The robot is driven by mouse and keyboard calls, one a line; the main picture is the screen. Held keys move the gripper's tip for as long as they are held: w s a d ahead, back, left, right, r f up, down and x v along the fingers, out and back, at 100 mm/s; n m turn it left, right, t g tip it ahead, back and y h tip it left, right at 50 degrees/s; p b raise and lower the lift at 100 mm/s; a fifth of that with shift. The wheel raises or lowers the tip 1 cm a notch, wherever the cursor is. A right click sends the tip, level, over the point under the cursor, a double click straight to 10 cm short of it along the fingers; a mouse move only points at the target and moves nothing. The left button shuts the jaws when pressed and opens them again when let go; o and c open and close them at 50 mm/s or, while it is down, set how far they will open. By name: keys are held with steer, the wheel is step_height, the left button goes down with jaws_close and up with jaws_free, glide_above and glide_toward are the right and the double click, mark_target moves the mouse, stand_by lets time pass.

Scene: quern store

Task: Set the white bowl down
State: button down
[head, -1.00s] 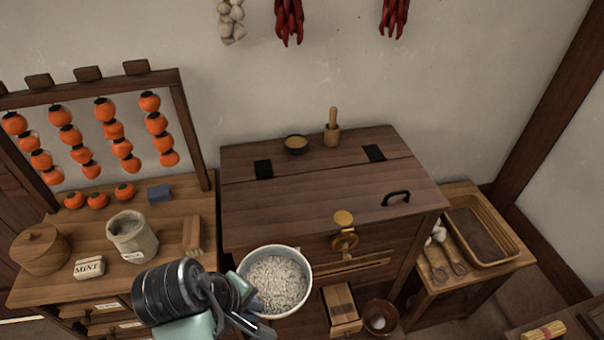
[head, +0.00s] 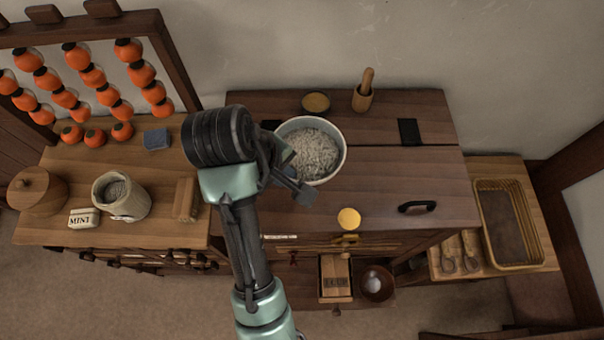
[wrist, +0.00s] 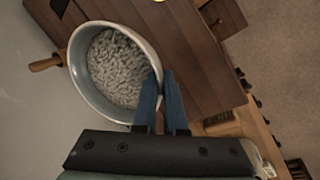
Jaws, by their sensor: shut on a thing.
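The white bowl (head: 338,142) holds a pale, grainy fill. In the head view it is over the left part of the dark wooden chest top (head: 380,185). My gripper (head: 292,165) is at the bowl's left side, shut on its rim. The wrist view shows the two blue fingers (wrist: 162,100) pinching the wall of the bowl (wrist: 77,72). The bowl looks about level. I cannot tell whether its base touches the chest top or hangs above it.
A small dark dish (head: 316,102) and a wooden mortar with pestle (head: 363,97) stand behind the bowl. A dark handle (head: 417,206) is at the lid's front right. A side counter (head: 150,220) holds a jar (head: 122,196) and a brush (head: 185,198).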

steer(key=f+b, duration=0.4)
steer(key=f, duration=0.1)
steer(key=shift+s+a, duration=0.1)
steer(key=shift+s, duration=0.2)
steer(key=shift+f, duration=0.3)
steer(key=shift+w+f+p, duration=0.1)
steer(key=shift+f+p, duration=0.3)
steer(key=shift+f, duration=1.45)
steer(key=shift+f, duration=0.15)
steer(key=c, duration=1)
jaws_free()
steer(key=shift+p+v, duration=3.7)
steer(key=shift+v, duration=2.45)
